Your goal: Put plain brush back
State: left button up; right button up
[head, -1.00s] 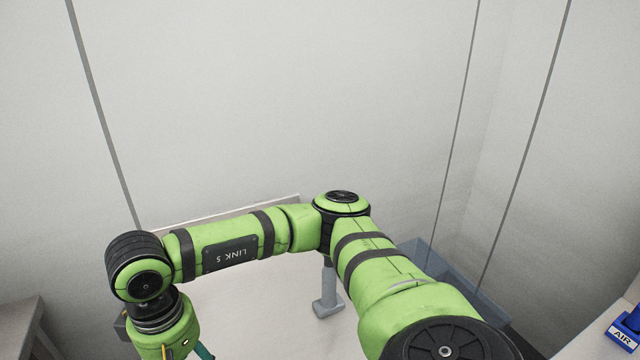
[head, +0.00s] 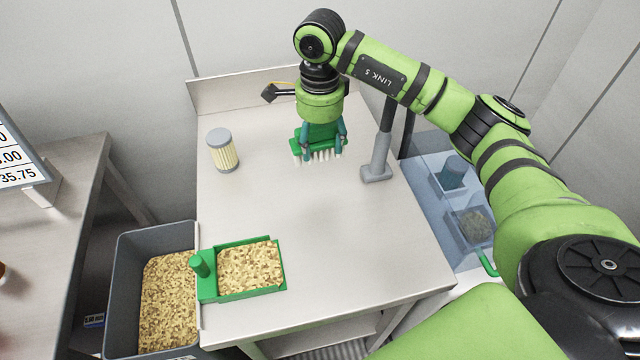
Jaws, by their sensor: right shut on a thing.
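A green brush (head: 319,131) with white bristles is in my right gripper (head: 320,138) in the head view. The gripper points down and is shut on the brush's upper part. The bristles face down, at or just above the far part of the steel table (head: 290,205); I cannot tell whether they touch. A grey post (head: 379,155) on a flat foot stands just right of the brush. My left gripper is not in view.
A grey-lidded cylinder (head: 222,152) stands left of the brush. A green scoop tray (head: 208,290) of flakes sits at the table's front left, beside a grey bin (head: 120,285) of flakes. Bluish clear containers (head: 425,175) are at the right. The table's middle is clear.

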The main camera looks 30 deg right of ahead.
jog(key=shift+d+f+m, duration=0.15)
jog(key=shift+f+m, duration=0.15)
notch_tip(320, 180, down, 6)
jog(key=shift+w+r+p, duration=0.1)
jog(key=shift+p, duration=1)
notch_tip(320, 180, down, 3)
jog(key=shift+f+p, duration=0.1)
jog(key=shift+p, duration=0.45)
jog(key=shift+f, duration=0.25)
jog(key=shift+f, duration=0.1)
jog(key=shift+f+b, duration=0.15)
jog(key=shift+b, duration=0.15)
jog(key=o, duration=1.1)
